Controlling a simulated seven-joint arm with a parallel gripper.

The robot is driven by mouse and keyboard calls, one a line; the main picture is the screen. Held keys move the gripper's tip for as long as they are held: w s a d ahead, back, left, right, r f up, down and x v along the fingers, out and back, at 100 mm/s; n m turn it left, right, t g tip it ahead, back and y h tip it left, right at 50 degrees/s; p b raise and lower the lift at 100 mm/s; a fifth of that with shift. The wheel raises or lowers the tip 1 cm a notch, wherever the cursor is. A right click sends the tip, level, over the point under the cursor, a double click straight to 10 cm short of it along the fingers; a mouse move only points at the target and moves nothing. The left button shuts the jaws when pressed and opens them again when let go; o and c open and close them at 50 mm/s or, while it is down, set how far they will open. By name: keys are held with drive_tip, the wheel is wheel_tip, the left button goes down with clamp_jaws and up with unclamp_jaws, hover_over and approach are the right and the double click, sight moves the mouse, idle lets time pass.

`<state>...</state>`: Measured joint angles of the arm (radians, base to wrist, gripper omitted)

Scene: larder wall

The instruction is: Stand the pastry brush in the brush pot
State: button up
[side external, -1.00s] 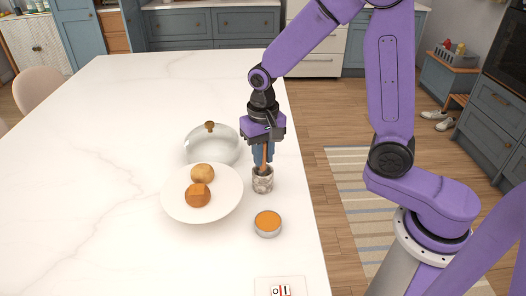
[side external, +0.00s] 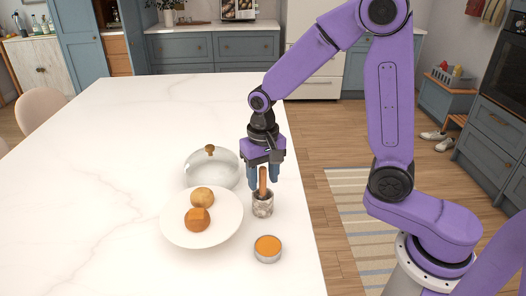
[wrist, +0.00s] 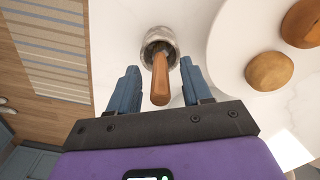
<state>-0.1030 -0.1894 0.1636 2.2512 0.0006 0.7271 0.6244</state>
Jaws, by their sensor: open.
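The pastry brush stands in the brush pot, its brown wooden handle (side external: 262,181) pointing up out of the mouth. The handle also shows in the wrist view (wrist: 160,80), tilted a little against the pot's rim. The brush pot (side external: 262,207) is a small grey mottled cup upright on the counter; it shows in the wrist view (wrist: 158,38). The brush's lower end is hidden inside it. My gripper (side external: 264,178) is open above the pot, its blue fingers apart on either side of the handle. In the wrist view my gripper (wrist: 160,85) has clear gaps beside the handle.
A white plate (side external: 180,232) with two bread rolls (side external: 199,208) lies left of the pot. A lidded glass pot (side external: 207,170) stands behind it. A round tin with orange contents (side external: 267,248) is in front. The counter's right edge is close; the left side is clear.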

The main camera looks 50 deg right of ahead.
wheel_tip(320, 180, up, 17)
drive_tip(key=s+d+f+n, duration=0.1)
drive_tip(key=s+f+n, duration=0.3)
drive_tip(key=s, duration=0.3)
drive_tip(key=s+d+f+n, duration=0.1)
drive_tip(key=s+f+n, duration=0.3)
drive_tip(key=s+n, duration=0.3)
drive_tip(key=s+d+f+n, duration=0.2)
drive_tip(key=s+f+n, duration=0.2)
drive_tip(key=s, duration=0.5)
drive_tip(key=shift+n, duration=0.7)
